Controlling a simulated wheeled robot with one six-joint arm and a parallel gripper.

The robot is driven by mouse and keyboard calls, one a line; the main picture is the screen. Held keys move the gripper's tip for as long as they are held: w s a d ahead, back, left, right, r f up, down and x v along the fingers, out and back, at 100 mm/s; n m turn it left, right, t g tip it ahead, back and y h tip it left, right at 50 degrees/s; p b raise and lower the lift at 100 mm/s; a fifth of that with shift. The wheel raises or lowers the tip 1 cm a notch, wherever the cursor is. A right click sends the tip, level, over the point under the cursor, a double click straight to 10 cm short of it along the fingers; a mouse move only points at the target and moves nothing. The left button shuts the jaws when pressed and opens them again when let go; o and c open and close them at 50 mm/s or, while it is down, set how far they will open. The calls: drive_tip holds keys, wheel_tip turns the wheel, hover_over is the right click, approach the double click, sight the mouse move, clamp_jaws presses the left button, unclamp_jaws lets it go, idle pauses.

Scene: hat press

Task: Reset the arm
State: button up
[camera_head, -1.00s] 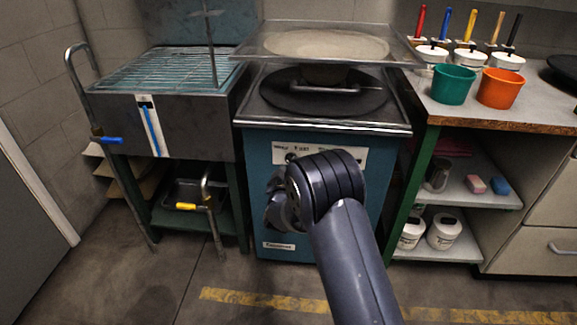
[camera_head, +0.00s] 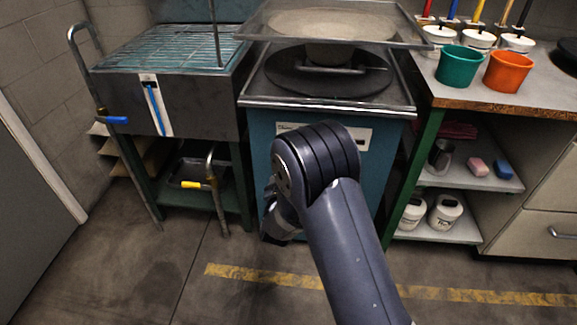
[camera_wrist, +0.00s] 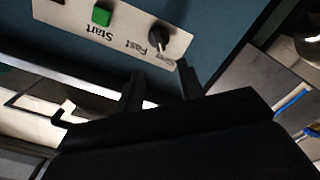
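My gripper (camera_wrist: 161,84) shows in the wrist view as two dark fingers standing apart, with nothing visible between them. Beyond the fingertips is a pale control panel (camera_wrist: 120,24), upside down in this view. It has a green Start button (camera_wrist: 102,15) and a dark knob (camera_wrist: 159,37) beside the word Fast. The fingertips are close below the knob in the picture; I cannot tell whether they touch it. In the head view my bent arm covers part of the front of the blue press (camera_head: 262,128), and the fingers are hidden.
A grey sink unit (camera_head: 110,98) with a wire rack stands left of the press. On the right is a bench (camera_head: 500,104) with a green bucket (camera_head: 460,66) and an orange bucket (camera_head: 509,71). The floor in front, with a yellow stripe (camera_head: 465,294), looks clear.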

drive_tip(key=shift+w, duration=0.1)
drive_tip(key=w+b, duration=0.1)
drive_tip(key=w, duration=0.9)
drive_tip(key=shift+w+d+b, duration=0.2)
drive_tip(key=shift+w+b, duration=0.1)
